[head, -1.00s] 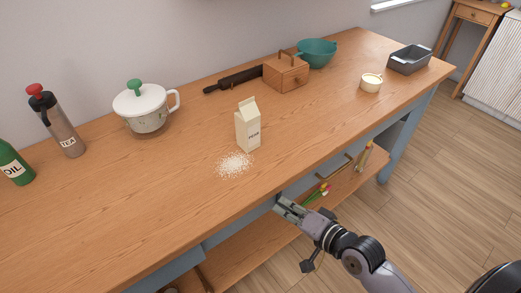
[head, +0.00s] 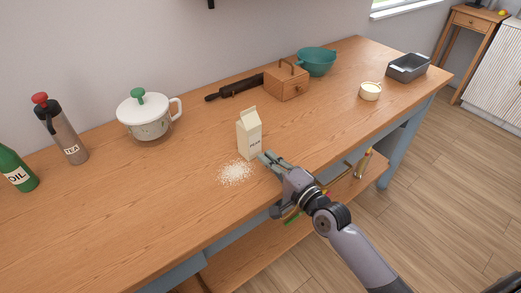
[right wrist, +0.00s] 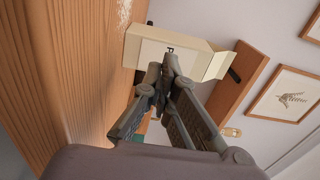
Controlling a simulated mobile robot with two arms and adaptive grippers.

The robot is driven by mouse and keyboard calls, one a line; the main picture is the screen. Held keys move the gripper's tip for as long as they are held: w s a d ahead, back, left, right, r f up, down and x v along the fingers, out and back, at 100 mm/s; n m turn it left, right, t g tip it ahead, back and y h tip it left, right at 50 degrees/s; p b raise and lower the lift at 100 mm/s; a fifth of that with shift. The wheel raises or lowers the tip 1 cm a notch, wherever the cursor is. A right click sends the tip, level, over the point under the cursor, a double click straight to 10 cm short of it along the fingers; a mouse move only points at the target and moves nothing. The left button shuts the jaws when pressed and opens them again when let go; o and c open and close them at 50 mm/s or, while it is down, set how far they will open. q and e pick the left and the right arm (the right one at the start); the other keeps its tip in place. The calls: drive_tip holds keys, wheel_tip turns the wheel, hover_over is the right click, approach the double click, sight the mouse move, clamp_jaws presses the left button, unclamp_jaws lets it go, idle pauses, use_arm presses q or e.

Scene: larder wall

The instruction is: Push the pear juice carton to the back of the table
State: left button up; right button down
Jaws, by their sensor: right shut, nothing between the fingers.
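The pear juice carton (head: 249,134) is cream coloured with a gabled top and stands upright near the middle of the table (head: 330,130). My right gripper (head: 265,156) is shut and empty, just in front of the carton's lower right side. In the right wrist view the carton (right wrist: 165,46) lies straight beyond the shut fingertips (right wrist: 170,62). I cannot tell whether the fingertips touch it. My left gripper is not in view.
White grains (head: 236,172) lie spilled in front of the carton. Behind it are a rolling pin (head: 234,87) and a wooden box (head: 286,81). A lidded white pot (head: 144,115) stands to the left. The tabletop directly behind the carton is clear.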

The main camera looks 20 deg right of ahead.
sight(254, 147)
drive_tip(key=shift+x, duration=1.85)
drive_tip(key=shift+w, duration=0.15)
drive_tip(key=b+x, duration=0.1)
drive_tip(key=x, duration=0.4)
drive_tip(key=b+x, duration=0.1)
drive_tip(key=x, duration=0.4)
drive_tip(key=shift+w+a+f, duration=0.2)
drive_tip(key=shift+w, duration=0.1)
drive_tip(key=shift+w+a+r, duration=0.1)
drive_tip(key=shift+w+r, duration=0.05)
drive_tip(key=shift+w, duration=0.1)
drive_tip(key=shift+s, duration=0.15)
